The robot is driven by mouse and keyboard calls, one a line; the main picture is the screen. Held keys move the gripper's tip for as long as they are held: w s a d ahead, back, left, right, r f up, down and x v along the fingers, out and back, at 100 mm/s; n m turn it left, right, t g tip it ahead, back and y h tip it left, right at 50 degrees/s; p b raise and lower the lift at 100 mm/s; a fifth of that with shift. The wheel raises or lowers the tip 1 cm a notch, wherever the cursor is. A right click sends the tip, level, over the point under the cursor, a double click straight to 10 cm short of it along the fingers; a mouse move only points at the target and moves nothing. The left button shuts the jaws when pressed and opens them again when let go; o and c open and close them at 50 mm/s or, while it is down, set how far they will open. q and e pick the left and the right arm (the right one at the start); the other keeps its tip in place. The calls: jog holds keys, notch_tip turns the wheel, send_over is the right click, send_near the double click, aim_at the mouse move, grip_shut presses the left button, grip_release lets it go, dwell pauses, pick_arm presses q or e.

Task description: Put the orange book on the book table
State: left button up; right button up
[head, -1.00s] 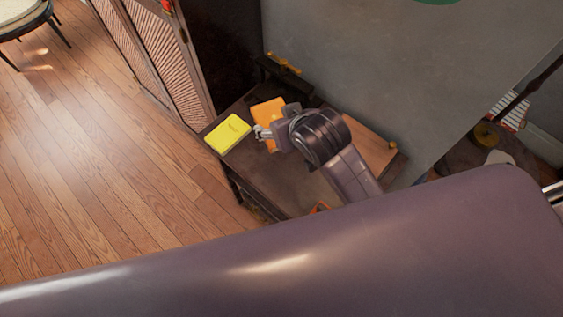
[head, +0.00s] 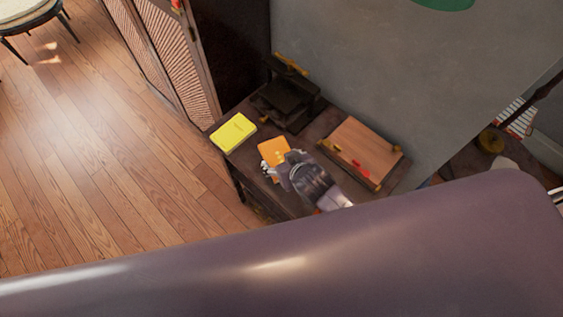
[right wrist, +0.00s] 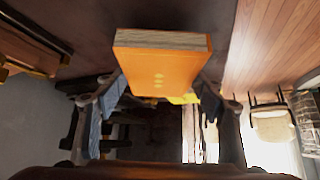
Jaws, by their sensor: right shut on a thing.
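The orange book (head: 273,151) is at the front part of the dark wooden table (head: 318,130), to the right of a yellow book. My right gripper (head: 282,162) reaches it from the lower right and is shut on it. In the right wrist view the orange book (right wrist: 160,68) sits between the two fingers of the gripper (right wrist: 163,92), its cover and page edge showing. I cannot tell whether the book touches the table or hangs just above it. My left gripper is out of view.
The yellow book (head: 233,133) lies at the table's left end. A black object (head: 285,103) stands at the back, and a flat wooden box (head: 362,148) lies on the right. A folding screen (head: 172,60) stands behind left. Open wooden floor (head: 100,150) is on the left.

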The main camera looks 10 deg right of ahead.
notch_tip(320, 180, down, 3)
jog(key=shift+r, duration=0.2)
jog(key=shift+f, duration=0.2)
jog(key=o, duration=1.6)
jog(key=shift+r, duration=0.15)
jog(key=shift+s+r, duration=0.1)
jog(key=shift+r, duration=0.05)
jog(key=v, duration=1.1)
jog(key=shift+s+r, duration=0.2)
jog(key=shift+r, duration=0.1)
jog(key=shift+d, duration=0.1)
